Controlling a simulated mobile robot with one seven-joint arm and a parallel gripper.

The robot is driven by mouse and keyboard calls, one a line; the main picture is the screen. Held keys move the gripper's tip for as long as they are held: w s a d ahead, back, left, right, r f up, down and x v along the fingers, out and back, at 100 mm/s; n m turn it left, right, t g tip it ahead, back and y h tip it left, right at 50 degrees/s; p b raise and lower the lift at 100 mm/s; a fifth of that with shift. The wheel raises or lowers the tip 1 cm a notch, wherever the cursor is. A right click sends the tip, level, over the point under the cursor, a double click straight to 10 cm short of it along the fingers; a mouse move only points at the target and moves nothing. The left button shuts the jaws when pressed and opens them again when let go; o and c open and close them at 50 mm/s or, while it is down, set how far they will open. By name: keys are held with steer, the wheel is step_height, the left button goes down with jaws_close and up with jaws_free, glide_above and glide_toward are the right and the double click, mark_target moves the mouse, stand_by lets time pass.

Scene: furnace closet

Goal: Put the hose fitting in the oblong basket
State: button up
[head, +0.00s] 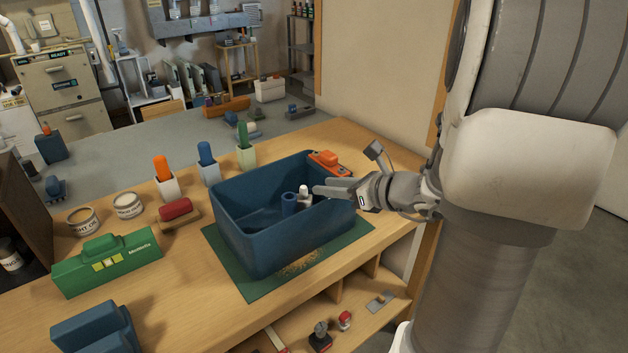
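The oblong basket is a deep blue bin (270,243) on a green mat on the wooden bench. My gripper (318,189) reaches over its right rim from the right, fingers pointing left. A small white-topped piece (304,190) shows right at the fingertips, over the basket's inside. A short blue cylinder (289,204) with an open top shows just left of it, inside the basket's outline. I cannot tell which of these is the hose fitting, or whether they are one thing. Whether the fingers are closed on the white-topped piece is not clear.
An orange-red tool (328,163) lies behind the basket's right end. Cups with orange, blue and green handles (166,180) stand behind left. A red-topped block (176,210), two cans (128,205) and a green box (108,262) are left. The bench's front right is mostly clear.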

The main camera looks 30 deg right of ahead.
steer(key=v, duration=0.6)
steer(key=shift+p, duration=0.45)
steer(key=shift+r, duration=0.15)
steer(key=s+a+r+n+g+h+p, duration=0.1)
steer(key=s+a+r+n+g+p, duration=0.25)
steer(key=n, duration=0.75)
steer(key=s+a+r+n+g+h+p, duration=0.1)
steer(key=s+r+n+g, duration=0.25)
steer(key=r+n, duration=0.6)
steer(key=s+a+n+h+p, duration=0.3)
steer(key=s+a+n, duration=0.4)
steer(key=a+n, duration=0.4)
steer(key=shift+a+r+p, duration=0.25)
steer(key=shift+a+p, duration=0.3)
steer(key=shift+a, duration=0.35)
steer(key=shift+s, duration=0.1)
